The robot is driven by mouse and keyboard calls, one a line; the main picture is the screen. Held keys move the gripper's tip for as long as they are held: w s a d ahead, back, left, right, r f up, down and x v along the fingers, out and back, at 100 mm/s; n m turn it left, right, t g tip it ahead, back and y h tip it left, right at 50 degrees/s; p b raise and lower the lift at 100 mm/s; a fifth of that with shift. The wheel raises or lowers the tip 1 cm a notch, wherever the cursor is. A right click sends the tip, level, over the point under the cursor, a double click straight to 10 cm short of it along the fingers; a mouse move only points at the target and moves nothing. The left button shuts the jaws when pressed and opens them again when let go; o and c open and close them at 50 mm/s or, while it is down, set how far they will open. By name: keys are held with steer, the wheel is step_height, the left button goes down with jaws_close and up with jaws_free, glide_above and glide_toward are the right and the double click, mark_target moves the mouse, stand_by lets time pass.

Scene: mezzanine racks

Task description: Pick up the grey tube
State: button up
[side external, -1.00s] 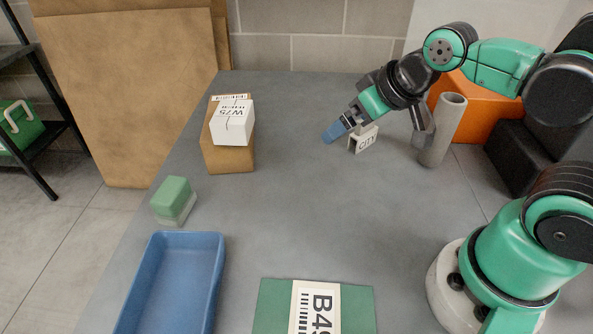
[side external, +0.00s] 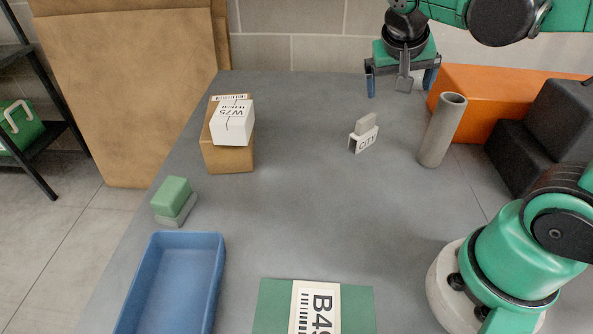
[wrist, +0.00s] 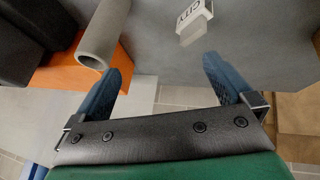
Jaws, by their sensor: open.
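The grey tube (side external: 441,131) stands upright, leaning slightly in the picture, at the back right of the grey table, and its hollow top end shows. In the wrist view the grey tube (wrist: 104,36) is at the upper left, beyond the left fingertip. My gripper (side external: 403,88) is open and empty, fingers pointing down, above the table's back edge, up and to the left of the tube. In the wrist view my gripper (wrist: 162,80) has its two blue fingertips wide apart with nothing between them. It does not appear to touch the tube.
An orange box (side external: 480,98) and black blocks (side external: 535,140) stand close right of the tube. A small white CITY holder (side external: 363,140) with a grey piece stands left of it. Cartons (side external: 229,158), a green-grey block (side external: 173,198) and a blue tray (side external: 170,285) are left. The table's middle is clear.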

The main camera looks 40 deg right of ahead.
mark_target(442, 98)
steer(key=s+d+r+m+g+h, duration=0.25)
steer(key=d+m+g+h, duration=0.25)
steer(key=d+m+g, duration=0.7)
steer(key=a+f+m+t, duration=0.2)
steer(key=f, duration=0.1)
steer(key=s+a+f+m, duration=0.1)
steer(key=f+m, duration=0.1)
steer(key=shift+a+f+t+h, duration=0.2)
steer(key=shift+t+h, duration=0.1)
steer(key=shift+t, duration=0.1)
steer(key=shift+s+d+f, duration=0.1)
steer(key=shift+d+f, duration=0.1)
steer(key=shift+f, duration=0.45)
steer(key=shift+x, duration=2.55)
jaws_close()
